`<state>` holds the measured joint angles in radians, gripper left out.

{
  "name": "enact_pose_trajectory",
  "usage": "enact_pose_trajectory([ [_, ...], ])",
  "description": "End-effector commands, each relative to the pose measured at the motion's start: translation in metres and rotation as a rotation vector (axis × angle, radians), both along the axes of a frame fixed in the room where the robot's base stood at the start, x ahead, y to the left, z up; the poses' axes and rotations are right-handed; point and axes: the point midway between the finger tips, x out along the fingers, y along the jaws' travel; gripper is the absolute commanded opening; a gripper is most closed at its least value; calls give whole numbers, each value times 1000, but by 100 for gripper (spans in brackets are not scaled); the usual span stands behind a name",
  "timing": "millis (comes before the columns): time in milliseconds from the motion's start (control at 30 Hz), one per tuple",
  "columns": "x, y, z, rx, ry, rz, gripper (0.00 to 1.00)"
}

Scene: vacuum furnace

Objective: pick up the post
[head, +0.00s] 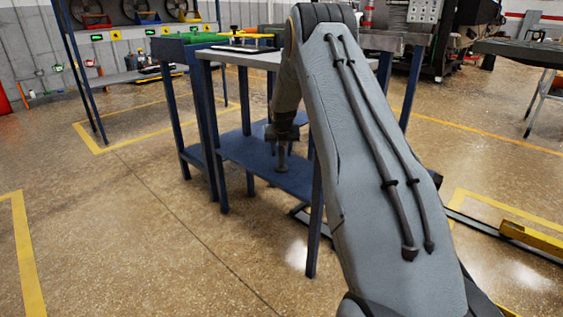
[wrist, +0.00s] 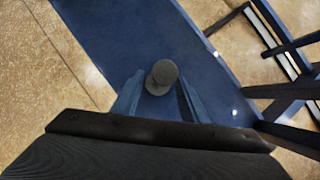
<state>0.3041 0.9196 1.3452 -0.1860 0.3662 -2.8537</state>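The post (head: 282,160) stands upright on the blue lower shelf (head: 262,172) of a workbench in the head view. In the wrist view I look down on its round grey top (wrist: 163,74). My gripper (head: 282,134) points down, right at the post's upper end. In the wrist view its two fingers (wrist: 160,98) are apart, one on each side of the post, with gaps showing. Whether the fingertips touch the post cannot be told. The post's lower part is mostly hidden beneath its top in the wrist view.
The bench's grey top (head: 246,57) lies above the shelf, close to my arm. Blue legs (head: 315,215) stand around it, and a dark frame (wrist: 275,45) shows at right in the wrist view. The floor (head: 120,220) to the left is free.

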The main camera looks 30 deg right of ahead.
Motion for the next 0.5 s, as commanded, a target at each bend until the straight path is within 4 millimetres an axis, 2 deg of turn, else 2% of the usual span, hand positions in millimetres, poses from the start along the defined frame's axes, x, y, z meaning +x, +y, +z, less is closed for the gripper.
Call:
enact_pose_trajectory([
  [300,8,-6,-41,0,-1,-2,40],
  [500,13,-8,-48,0,-1,-1,40],
])
